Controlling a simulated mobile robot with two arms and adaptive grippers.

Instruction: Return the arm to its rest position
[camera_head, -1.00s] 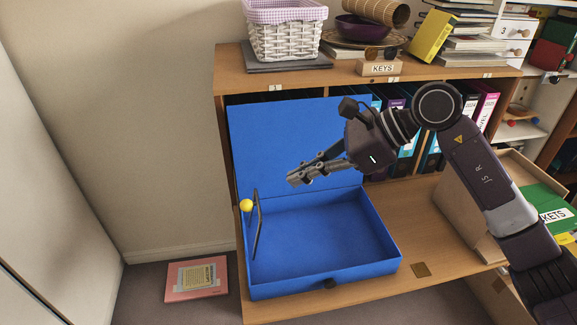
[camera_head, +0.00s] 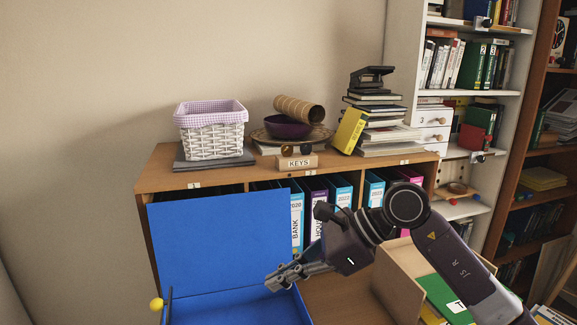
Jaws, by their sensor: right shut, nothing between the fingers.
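My right arm comes in from the lower right. Its gripper (camera_head: 285,281) is shut and empty, pointing left above the right part of the open blue box (camera_head: 240,308). The box's blue lid (camera_head: 220,240) stands upright behind it, against the bureau front. A yellow ball-shaped knob (camera_head: 156,304) shows at the box's left side beside a thin dark bar. The lower part of the box is cut off by the frame. My left gripper is not in view.
A bureau top (camera_head: 160,178) holds a white wicker basket (camera_head: 212,135), a purple bowl (camera_head: 288,127), a KEYS block (camera_head: 297,162) and stacked books. Binders (camera_head: 313,205) stand below. A cardboard box (camera_head: 398,283) with green folders sits close under my right arm. Shelves stand at right.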

